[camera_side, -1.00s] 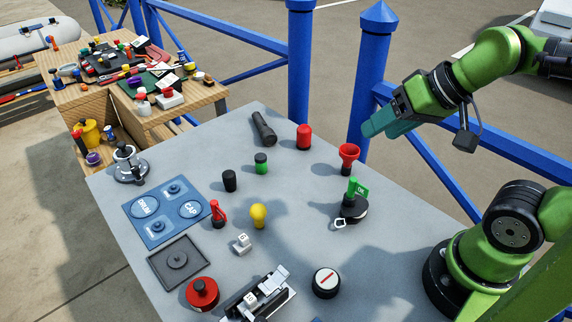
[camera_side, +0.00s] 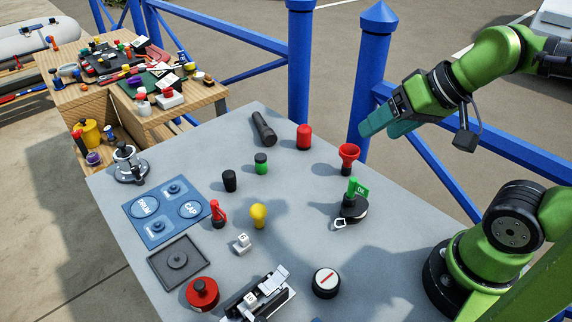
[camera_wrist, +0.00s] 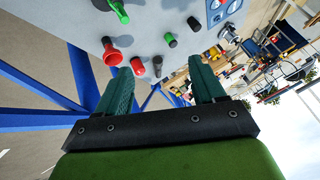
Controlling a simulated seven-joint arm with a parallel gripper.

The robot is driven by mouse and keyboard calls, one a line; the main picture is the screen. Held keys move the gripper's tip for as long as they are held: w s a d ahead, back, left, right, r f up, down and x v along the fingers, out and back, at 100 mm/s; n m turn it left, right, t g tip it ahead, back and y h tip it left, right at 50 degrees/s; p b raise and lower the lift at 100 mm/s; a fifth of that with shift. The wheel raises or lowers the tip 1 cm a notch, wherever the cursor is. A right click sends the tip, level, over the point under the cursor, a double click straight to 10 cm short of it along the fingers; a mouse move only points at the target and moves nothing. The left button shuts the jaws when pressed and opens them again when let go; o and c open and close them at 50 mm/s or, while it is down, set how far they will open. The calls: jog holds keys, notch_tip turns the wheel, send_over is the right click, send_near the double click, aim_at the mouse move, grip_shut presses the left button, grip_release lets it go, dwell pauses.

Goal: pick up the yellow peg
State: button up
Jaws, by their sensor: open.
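The yellow peg (camera_side: 258,215) stands upright on the grey table, near its middle, with a rounded top. It is not visible in the wrist view. My gripper (camera_side: 378,129) is open and empty, held high above the table's back right edge, well to the right of and above the peg. In the wrist view its two teal fingers (camera_wrist: 166,88) are spread apart with nothing between them.
Close to the peg are a red clip-like piece (camera_side: 218,213) and a white block (camera_side: 242,243). A red funnel (camera_side: 348,157), black tape reel (camera_side: 354,208) and red cylinder (camera_side: 304,137) stand toward my gripper. Blue posts (camera_side: 371,75) rise behind the table.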

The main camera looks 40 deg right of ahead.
jog(key=n+g, duration=0.4)
jog(key=g, duration=0.3)
send_near(258, 204)
jog(key=f, duration=0.4)
jog(key=a+f, duration=0.1)
jog(key=f, duration=0.3)
jog(key=a+f, duration=0.1)
jog(key=f, duration=0.3)
jog(key=shift+a, duration=0.1)
jog(key=shift+r, duration=0.1)
jog(key=c, duration=1.1)
